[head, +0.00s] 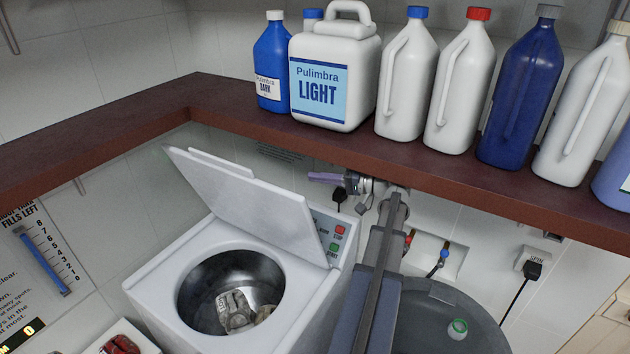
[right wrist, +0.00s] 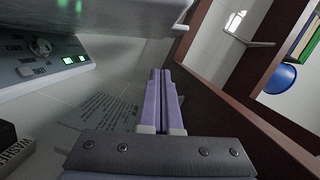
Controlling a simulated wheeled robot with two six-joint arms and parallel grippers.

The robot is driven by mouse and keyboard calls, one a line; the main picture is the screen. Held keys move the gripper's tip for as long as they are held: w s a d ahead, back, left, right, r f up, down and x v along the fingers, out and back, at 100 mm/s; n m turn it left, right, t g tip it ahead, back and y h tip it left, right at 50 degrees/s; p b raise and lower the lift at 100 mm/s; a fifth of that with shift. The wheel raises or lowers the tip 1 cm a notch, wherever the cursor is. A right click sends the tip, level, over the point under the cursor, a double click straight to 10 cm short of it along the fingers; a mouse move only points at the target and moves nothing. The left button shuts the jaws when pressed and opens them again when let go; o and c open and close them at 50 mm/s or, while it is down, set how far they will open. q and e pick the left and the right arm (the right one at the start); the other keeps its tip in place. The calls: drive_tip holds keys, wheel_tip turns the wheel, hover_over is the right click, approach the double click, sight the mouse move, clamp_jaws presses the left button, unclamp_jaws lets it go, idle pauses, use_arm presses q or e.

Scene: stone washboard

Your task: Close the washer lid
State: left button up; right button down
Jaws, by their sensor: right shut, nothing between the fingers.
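The white washer (head: 160,290) stands at lower centre in the head view, with a cloth (head: 236,308) in its round metal drum. Its lid (head: 250,205) is open, tilted up and back. My right gripper (head: 318,178) is shut and empty. Its purple fingers point left, behind and to the right of the lid, just under the shelf. In the right wrist view the shut fingers (right wrist: 160,90) show in the middle, with a white panel, which looks like the lid (right wrist: 110,14), at the top left. I cannot tell whether they touch it. My left gripper is not in view.
A red-brown shelf (head: 150,110) runs close above the lid and my right gripper, carrying several bottles and a white jug (head: 335,70). The washer's control panel (head: 330,235) is right of the lid. A grey tub (head: 440,310) stands at the right. A wall socket (head: 533,262) is farther right.

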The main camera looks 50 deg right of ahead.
drive_tip(key=w+a, duration=0.2)
drive_tip(key=w+a+f+b, duration=0.1)
drive_tip(key=w+a, duration=0.1)
drive_tip(key=w+a+f, duration=0.1)
drive_tip(key=w+a, duration=0.1)
drive_tip(key=shift+w+b, duration=0.25)
drive_tip(key=shift+b, duration=0.15)
drive_tip(key=shift+a, duration=0.1)
